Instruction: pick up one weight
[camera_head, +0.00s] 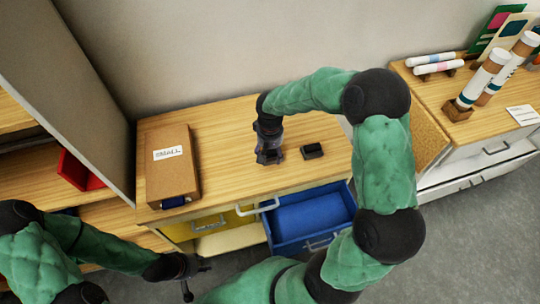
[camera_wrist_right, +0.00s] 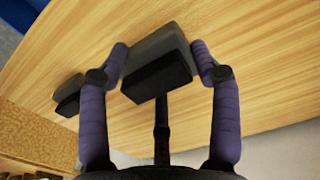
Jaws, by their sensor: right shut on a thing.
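My right gripper (camera_head: 269,157) points down over the wooden tabletop. In the right wrist view its two purple fingers (camera_wrist_right: 158,60) are shut on a dark grey block-shaped weight (camera_wrist_right: 157,78), one finger on each side. In the head view the gripper mostly hides this weight, and I cannot tell whether it is clear of the tabletop. A second dark weight (camera_head: 312,151) lies on the table just to the right. It also shows in the right wrist view (camera_wrist_right: 68,98), apart from the fingers. My left gripper (camera_head: 198,280) is low at the front left, its fingers apart and empty.
A brown box (camera_head: 172,180) with a white label lies on the table's left side.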

